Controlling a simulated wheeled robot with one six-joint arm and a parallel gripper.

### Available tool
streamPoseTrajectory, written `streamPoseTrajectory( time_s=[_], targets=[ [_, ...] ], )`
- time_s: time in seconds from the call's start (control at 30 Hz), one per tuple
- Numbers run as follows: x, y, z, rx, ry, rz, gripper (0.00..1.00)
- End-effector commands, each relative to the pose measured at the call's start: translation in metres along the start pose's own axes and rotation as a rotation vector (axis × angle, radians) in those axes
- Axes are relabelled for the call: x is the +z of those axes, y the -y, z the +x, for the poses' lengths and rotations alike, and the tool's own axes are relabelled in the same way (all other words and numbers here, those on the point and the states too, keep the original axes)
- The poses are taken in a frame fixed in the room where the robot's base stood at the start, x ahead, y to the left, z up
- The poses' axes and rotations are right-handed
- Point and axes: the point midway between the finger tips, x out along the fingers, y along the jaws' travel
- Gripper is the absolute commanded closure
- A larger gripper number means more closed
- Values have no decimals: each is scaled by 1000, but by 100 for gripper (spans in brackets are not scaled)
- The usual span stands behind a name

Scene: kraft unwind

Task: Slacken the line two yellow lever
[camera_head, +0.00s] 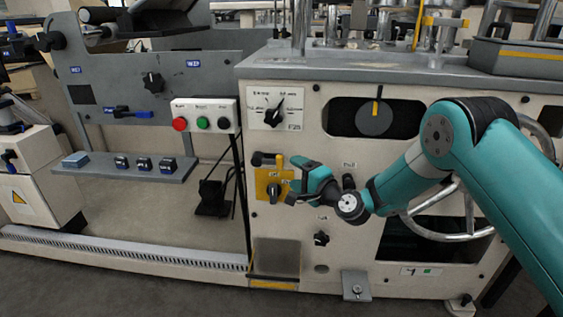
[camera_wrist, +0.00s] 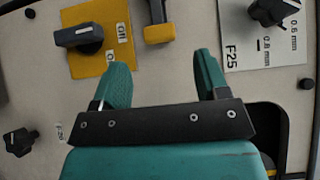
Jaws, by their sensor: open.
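A short lever with a yellow end (camera_head: 279,160) and a dark shaft sticks out of the cream machine front, just above a yellow switch plate. In the wrist view its yellow end (camera_wrist: 158,34) lies beyond my fingertips, roughly in line with the gap between them. My gripper (camera_head: 298,174) is open and empty, close to the panel, right of the plate and slightly below the lever. It also shows in the wrist view (camera_wrist: 161,65), with nothing between its teal fingers. No label naming line two is readable, so I cannot confirm which lever that is.
The yellow plate (camera_wrist: 104,19) carries a dark rotary switch (camera_wrist: 80,36). A black selector knob (camera_head: 272,112) sits above, beside red, green and black buttons (camera_head: 201,119). A disc with a yellow-marked pointer (camera_head: 376,108) sits in an oval opening. A handwheel (camera_head: 447,233) stands behind my arm.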

Motion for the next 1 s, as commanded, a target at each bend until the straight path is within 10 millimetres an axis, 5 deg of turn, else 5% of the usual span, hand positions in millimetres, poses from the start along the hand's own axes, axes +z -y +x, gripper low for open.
streamPoseTrajectory(
  time_s=[0.3,0.77,1.0],
  targets=[
    [1,-1,56,-1,2,0,32],
    [0,-1,69,2,-1,3,32],
    [0,-1,69,2,-1,3,85]
  ],
)
